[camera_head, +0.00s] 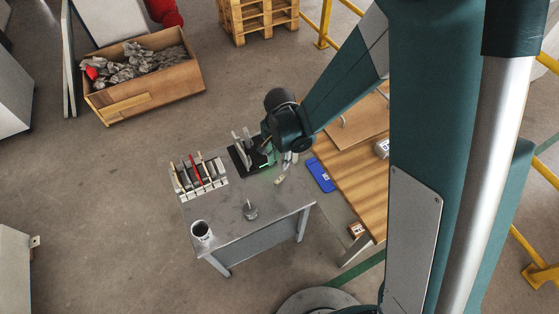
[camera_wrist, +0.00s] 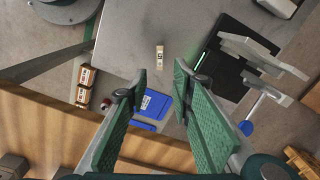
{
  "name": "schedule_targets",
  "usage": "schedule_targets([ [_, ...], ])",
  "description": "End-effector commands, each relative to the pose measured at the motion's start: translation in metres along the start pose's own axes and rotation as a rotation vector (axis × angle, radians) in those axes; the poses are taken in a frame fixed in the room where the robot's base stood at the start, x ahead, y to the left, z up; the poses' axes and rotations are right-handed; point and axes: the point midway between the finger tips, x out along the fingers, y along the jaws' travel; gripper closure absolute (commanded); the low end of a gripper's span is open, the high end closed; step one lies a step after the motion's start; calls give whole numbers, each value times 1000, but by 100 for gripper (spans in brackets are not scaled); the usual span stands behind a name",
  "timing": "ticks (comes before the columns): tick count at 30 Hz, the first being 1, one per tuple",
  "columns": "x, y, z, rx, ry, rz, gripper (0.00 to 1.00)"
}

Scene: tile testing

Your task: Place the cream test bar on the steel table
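A small cream bar (camera_head: 280,180) with dark marks lies on the steel table (camera_head: 225,205), near its right edge. It also shows in the wrist view (camera_wrist: 160,54), just beyond the fingertips on bare grey tabletop. My gripper (camera_wrist: 160,82) is open, with its two green pads apart and nothing between them. In the head view my gripper (camera_head: 289,161) is small and partly hidden by my arm, above the table's right back part. The bar looks apart from the fingers; the exact height of the gripper above it is hard to tell.
A black tester (camera_head: 237,157) with grey uprights stands beside the bar. A rack of bars (camera_head: 188,192), one red, stands at the table's left. A grey cup (camera_head: 201,233) and small weight (camera_head: 250,211) stand in front.

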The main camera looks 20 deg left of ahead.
Motion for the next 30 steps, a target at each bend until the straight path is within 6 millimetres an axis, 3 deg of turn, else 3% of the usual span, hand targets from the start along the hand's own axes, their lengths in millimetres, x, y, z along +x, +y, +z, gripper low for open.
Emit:
schedule_targets([
  [20,-4,2,-2,-2,2,-3,76],
  [26,-22,12,-14,-12,11,-19,76],
  [30,-45,24,-27,-27,26,-40,76],
])
